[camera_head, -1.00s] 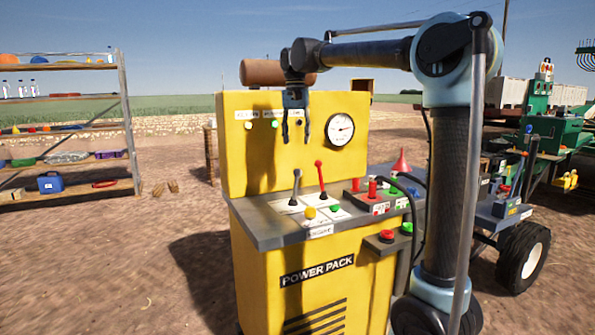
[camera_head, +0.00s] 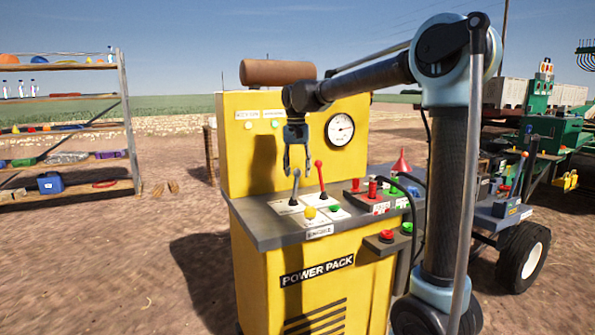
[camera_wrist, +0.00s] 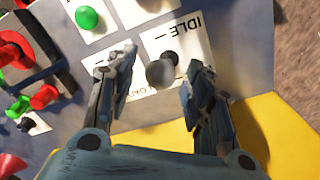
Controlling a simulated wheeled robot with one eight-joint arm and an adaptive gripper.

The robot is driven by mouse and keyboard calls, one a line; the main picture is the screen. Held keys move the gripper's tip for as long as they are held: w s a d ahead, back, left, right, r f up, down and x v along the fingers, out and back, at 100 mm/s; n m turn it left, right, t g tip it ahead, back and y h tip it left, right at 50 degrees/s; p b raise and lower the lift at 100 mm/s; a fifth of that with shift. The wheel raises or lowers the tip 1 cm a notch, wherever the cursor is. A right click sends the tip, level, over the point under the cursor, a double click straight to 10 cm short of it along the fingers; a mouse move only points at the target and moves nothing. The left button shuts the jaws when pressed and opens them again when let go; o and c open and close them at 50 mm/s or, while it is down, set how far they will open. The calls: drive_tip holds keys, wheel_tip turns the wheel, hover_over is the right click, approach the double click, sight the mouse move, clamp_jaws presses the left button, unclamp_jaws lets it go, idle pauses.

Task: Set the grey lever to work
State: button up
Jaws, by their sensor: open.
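The grey lever (camera_head: 295,187) stands on the ledge of the yellow power pack (camera_head: 315,278), left of a red lever (camera_head: 320,178). My gripper (camera_head: 297,174) points down, open and empty, just above the grey lever in the head view. In the wrist view, the grey lever's round knob (camera_wrist: 161,73) shows between the two spread fingers of my gripper (camera_wrist: 160,82), with a gap on either side. A white label under the lever reads IDLE at one end; its other word is partly hidden.
A yellow button (camera_head: 310,212) and a green button (camera_head: 334,208) sit in front of the levers. A red and green button box (camera_head: 378,205) and a red funnel (camera_head: 402,162) are to the right. A gauge (camera_head: 340,130) is on the upright panel behind.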

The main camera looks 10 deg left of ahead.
clamp_jaws()
drive_tip(key=shift+w+a+r, duration=0.2)
drive_tip(key=shift+w+a, duration=0.25)
drive_tip(key=shift+w, duration=0.2)
drive_tip(key=w+a, duration=0.4)
drive_tip(key=w, duration=0.2)
drive_tip(key=shift+a+f, duration=0.25)
drive_tip(key=shift+f, duration=0.15)
